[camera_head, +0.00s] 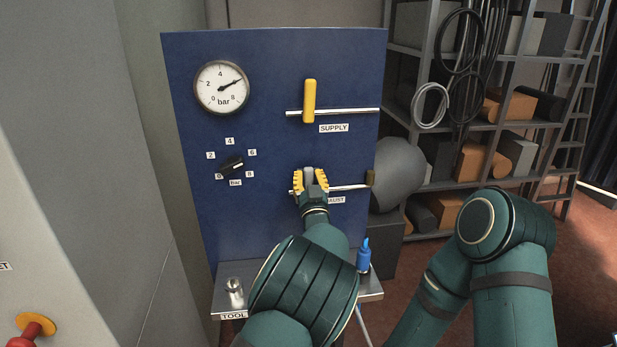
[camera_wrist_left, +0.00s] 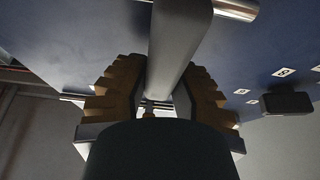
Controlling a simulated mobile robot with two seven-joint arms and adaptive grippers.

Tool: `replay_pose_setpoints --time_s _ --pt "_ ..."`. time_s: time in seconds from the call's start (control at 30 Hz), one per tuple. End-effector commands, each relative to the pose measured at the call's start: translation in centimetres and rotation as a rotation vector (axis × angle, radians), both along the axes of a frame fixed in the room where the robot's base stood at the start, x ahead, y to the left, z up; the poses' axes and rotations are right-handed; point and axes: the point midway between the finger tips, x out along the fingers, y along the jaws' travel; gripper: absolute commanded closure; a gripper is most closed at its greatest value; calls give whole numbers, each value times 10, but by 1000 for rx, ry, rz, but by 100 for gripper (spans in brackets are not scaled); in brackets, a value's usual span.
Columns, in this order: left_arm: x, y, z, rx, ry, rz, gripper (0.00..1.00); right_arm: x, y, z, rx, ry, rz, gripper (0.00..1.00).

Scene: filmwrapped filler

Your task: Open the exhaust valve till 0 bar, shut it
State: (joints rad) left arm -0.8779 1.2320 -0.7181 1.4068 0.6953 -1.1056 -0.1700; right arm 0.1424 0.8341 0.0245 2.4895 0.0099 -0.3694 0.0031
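The exhaust valve's grey handle (camera_head: 308,174) stands upright, across its horizontal pipe (camera_head: 349,188), on the blue panel. My left gripper (camera_head: 310,182) has its yellow fingers on both sides of this handle and appears shut on it. In the left wrist view the grey handle (camera_wrist_left: 178,40) runs between the two fingers of my left gripper (camera_wrist_left: 160,90), which seem to touch it. The EXHAUST label (camera_head: 337,200) is partly hidden by my gripper. The round gauge (camera_head: 221,88) has its needle at about 6 bar. My right gripper is out of view.
The yellow SUPPLY handle (camera_head: 310,101) stands upright across its pipe above. A black knob (camera_head: 231,165) with a bar scale sits left. A tool shelf (camera_head: 222,300) below holds a metal piece (camera_head: 234,291) and a blue tool (camera_head: 364,256). A grey tank (camera_head: 398,172) and loaded shelving stand right.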

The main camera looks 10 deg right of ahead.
Motion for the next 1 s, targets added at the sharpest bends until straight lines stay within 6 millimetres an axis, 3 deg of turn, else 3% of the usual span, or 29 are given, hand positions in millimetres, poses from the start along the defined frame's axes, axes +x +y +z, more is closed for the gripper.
replay_pose_setpoints --time_s 0.47,1.0 --pt "1 -5 1 91 -2 0 100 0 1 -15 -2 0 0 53" --pt "2 -31 -7 564 12 2 100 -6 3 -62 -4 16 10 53"
